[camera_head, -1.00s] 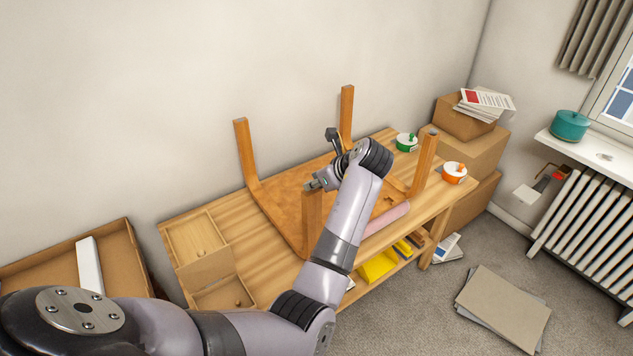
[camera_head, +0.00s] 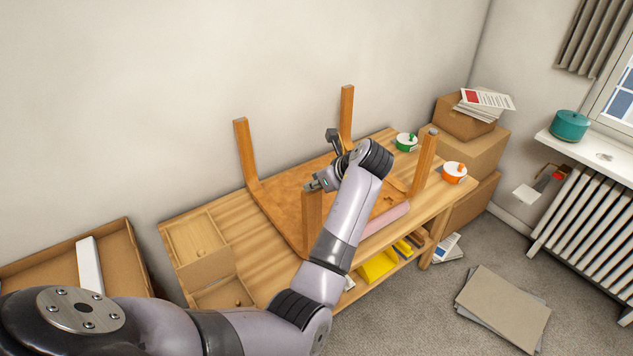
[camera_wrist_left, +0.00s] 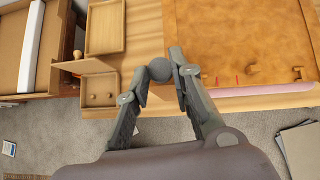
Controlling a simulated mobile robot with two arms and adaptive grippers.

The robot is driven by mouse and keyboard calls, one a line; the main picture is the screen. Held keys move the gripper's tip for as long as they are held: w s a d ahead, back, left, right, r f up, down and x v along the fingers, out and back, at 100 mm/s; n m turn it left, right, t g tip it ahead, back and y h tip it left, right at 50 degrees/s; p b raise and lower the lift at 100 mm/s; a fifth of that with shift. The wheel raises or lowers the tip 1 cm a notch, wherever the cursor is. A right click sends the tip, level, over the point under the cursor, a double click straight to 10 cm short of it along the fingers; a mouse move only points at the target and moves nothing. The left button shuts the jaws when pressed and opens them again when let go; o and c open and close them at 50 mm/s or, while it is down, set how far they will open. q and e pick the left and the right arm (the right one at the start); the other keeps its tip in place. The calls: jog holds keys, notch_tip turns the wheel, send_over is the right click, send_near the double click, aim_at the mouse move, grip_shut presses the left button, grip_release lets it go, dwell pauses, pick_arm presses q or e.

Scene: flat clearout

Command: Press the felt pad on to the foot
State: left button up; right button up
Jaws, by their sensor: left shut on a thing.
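An upturned wooden table (camera_head: 285,205) lies with its legs pointing up. My left gripper (camera_head: 320,183) is at the top of its near-left leg (camera_head: 312,218). In the left wrist view the fingers of my left gripper (camera_wrist_left: 159,78) are closed on a small round grey felt pad (camera_wrist_left: 160,69). The foot is largely hidden by the gripper, so I cannot tell whether the pad touches it. The near-right leg (camera_head: 424,163) has a small grey spot on its top end. My right gripper is not in view.
A green-and-white roll (camera_head: 406,142) and an orange-and-white roll (camera_head: 454,173) stand at the right. The far-left leg (camera_head: 246,155) and far-right leg (camera_head: 346,115) stick up behind the gripper.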

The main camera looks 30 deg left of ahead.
pick_arm(q)
jog(key=shift+s+d+f, duration=0.1)
jog(key=shift+s+f, duration=0.15)
jog(key=shift+f, duration=0.55)
dwell(1.7)
jog(key=shift+w+a+r, duration=0.2)
jog(key=shift+r, duration=0.3)
dwell(0.7)
jog(key=shift+w+a, duration=0.1)
jog(key=shift+a, duration=0.1)
jog(key=shift+w+a+f, duration=0.1)
jog(key=shift+a+f, duration=0.05)
jog(key=shift+a, duration=0.05)
jog(key=shift+d+f, duration=0.15)
jog(key=shift+d, duration=0.05)
jog(key=shift+s+d+f, duration=0.15)
jog(key=shift+s+d, duration=0.25)
jog(key=shift+w+d, duration=0.1)
jog(key=shift+d, duration=0.05)
dwell(0.3)
jog(key=shift+w+a+r, duration=0.1)
jog(key=shift+a+r, duration=0.1)
jog(key=shift+r, duration=0.15)
